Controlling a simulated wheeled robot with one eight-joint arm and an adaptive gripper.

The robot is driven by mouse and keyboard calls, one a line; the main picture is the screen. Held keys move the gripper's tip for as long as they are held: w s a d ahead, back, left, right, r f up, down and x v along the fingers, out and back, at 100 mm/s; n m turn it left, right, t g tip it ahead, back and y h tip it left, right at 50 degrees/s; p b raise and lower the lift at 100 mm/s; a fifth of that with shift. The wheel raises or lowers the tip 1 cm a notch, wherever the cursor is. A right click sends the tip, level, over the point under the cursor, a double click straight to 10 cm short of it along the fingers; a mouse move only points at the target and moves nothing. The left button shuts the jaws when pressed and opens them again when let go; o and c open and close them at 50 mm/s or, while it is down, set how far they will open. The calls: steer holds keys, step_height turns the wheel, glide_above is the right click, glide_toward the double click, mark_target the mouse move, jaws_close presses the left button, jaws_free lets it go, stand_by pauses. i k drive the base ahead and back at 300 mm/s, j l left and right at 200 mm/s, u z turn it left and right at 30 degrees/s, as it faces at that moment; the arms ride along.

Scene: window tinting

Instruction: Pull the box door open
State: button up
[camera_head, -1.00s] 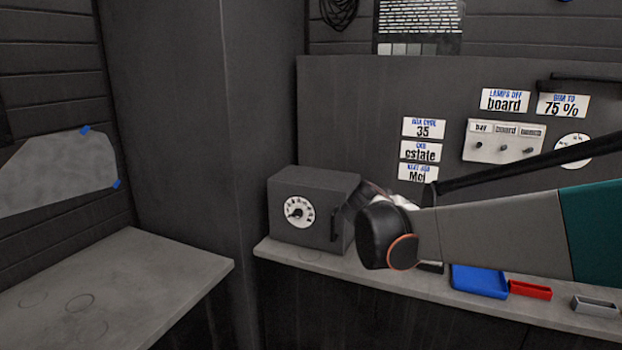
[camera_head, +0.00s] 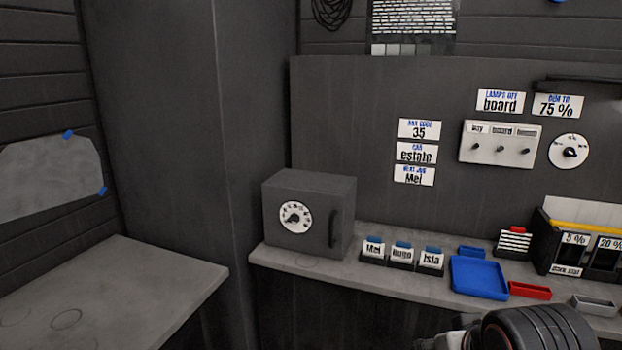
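The box (camera_head: 308,213) is a dark grey cabinet on the left end of the shelf. Its door (camera_head: 312,240) faces me and looks shut, with a round white dial (camera_head: 295,217) on the left and a dark vertical handle (camera_head: 333,228) on the right. My arm shows only at the bottom right, low and in front of the shelf, apart from the box. My gripper's fingers are not clearly in view; a pale part at the bottom edge is cut off by the frame.
The shelf (camera_head: 400,278) holds name-card stands (camera_head: 402,254), a blue tray (camera_head: 478,277), a red tray (camera_head: 530,290) and a sample rack (camera_head: 585,250). A board with switches (camera_head: 499,143) is behind. A grey bench (camera_head: 110,290) stands left. Space before the box is clear.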

mark_target(320, 229)
steer(key=i+j, duration=0.4)
steer(key=i, duration=0.2)
steer(key=i+j+z, duration=0.1)
steer(key=i+j, duration=0.35)
steer(key=i, duration=0.2)
